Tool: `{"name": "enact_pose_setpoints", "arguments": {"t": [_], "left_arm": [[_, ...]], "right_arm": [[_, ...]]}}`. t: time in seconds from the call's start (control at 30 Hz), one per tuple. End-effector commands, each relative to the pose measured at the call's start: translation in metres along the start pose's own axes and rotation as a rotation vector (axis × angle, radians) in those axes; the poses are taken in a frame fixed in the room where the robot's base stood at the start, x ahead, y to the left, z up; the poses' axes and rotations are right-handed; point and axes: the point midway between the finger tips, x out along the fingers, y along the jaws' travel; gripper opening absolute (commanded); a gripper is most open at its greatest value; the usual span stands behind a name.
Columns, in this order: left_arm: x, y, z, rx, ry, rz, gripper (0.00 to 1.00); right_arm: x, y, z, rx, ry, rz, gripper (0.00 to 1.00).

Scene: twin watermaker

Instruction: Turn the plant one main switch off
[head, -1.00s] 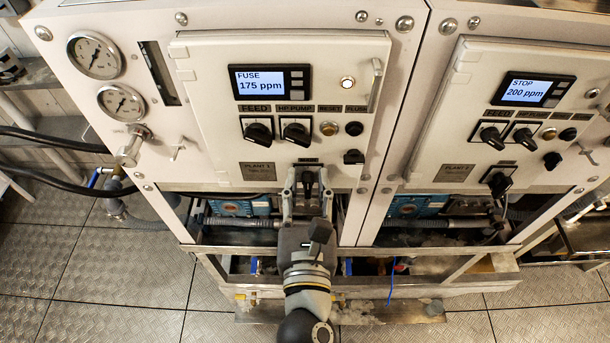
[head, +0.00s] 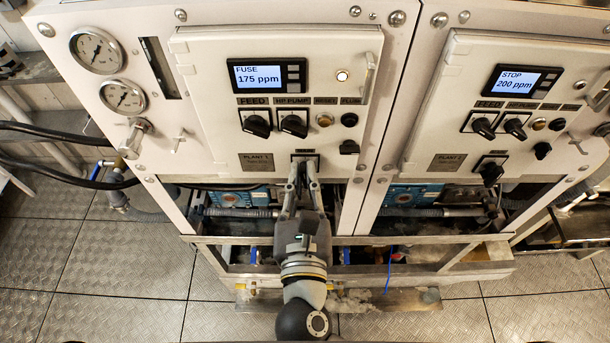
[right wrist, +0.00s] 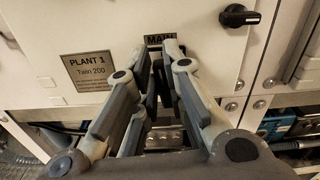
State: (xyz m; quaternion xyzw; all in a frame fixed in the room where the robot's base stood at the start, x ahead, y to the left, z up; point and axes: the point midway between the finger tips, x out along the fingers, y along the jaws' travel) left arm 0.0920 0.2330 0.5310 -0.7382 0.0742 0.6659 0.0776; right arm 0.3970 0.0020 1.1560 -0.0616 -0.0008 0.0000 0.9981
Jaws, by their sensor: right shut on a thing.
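The plant one cabinet door (head: 215,100) has its main switch (head: 305,158) low on the panel, right of the PLANT 1 plate (head: 262,162). My right gripper (head: 303,172) reaches up from below and is shut on the switch's knob. The fingers hide most of the knob, so its position cannot be read. In the right wrist view the MAIN label (right wrist: 154,40) shows just above the fingertips (right wrist: 157,62). My left gripper is not in view.
The plant one display (head: 267,77) reads FUSE, 175 ppm. FEED (head: 256,123) and HP PUMP (head: 293,122) knobs sit above. Plant two's similar panel (head: 440,110), with its own main switch (head: 490,171), stands to the right. A metal frame rail (head: 400,238) runs below.

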Motion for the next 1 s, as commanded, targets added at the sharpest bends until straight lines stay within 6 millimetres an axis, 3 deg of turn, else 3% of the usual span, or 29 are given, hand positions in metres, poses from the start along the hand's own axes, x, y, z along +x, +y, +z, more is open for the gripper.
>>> {"name": "enact_pose_setpoints", "arguments": {"t": [0.5, 1.0], "left_arm": [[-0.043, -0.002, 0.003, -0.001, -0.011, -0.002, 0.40], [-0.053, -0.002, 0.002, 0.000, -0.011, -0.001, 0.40]], "right_arm": [[0.000, 0.005, 0.002, -0.367, 0.002, -0.001, 0.00], [0.001, 0.007, -0.002, -0.498, 0.000, -0.001, 0.00]]}}
